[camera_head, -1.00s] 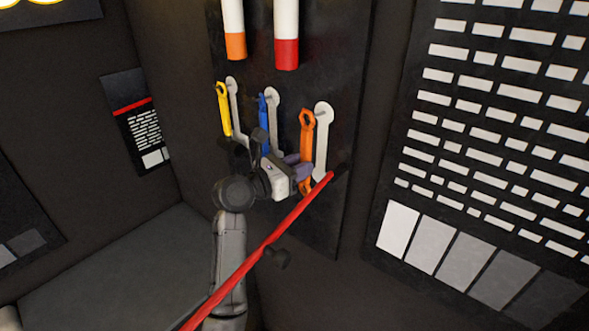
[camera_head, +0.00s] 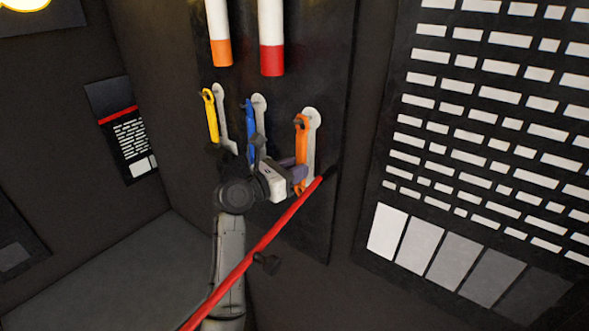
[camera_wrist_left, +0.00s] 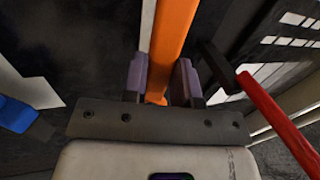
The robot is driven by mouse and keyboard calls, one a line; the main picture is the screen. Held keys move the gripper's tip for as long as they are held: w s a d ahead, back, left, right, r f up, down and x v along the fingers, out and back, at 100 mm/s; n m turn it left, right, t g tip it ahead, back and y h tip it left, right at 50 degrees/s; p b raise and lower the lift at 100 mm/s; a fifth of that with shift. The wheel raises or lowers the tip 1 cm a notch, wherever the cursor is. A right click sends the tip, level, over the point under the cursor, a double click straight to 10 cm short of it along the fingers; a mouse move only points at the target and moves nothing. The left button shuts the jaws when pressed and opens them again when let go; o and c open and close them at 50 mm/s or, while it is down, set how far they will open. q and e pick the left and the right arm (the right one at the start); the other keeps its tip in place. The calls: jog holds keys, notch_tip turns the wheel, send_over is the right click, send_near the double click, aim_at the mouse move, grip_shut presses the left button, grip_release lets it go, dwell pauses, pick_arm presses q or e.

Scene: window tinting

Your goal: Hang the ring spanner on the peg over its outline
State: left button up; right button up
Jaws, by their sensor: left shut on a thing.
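The orange ring spanner (camera_head: 300,140) stands upright in front of the dark board, its ring end up. Its white outline (camera_head: 311,150) shows just to its right, partly covered by the spanner. My left gripper (camera_head: 297,174) is shut on the spanner's lower part. In the left wrist view the orange shaft (camera_wrist_left: 172,45) runs up between the purple finger pads of my left gripper (camera_wrist_left: 160,82). The peg over this outline cannot be made out clearly, and whether the ring is around it cannot be told. My right gripper is not in view.
A yellow spanner (camera_head: 210,115) and a blue spanner (camera_head: 250,118) hang to the left by their own white outlines. A red rod (camera_head: 262,245) slants across below my gripper to the board's lower right. Orange-ended and red-ended white tubes (camera_head: 271,35) are above.

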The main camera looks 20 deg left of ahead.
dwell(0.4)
pick_arm(q)
jog(key=o, duration=1.1)
jog(key=shift+c, duration=0.2)
jog(key=b+v, duration=0.4)
jog(key=v, duration=1)
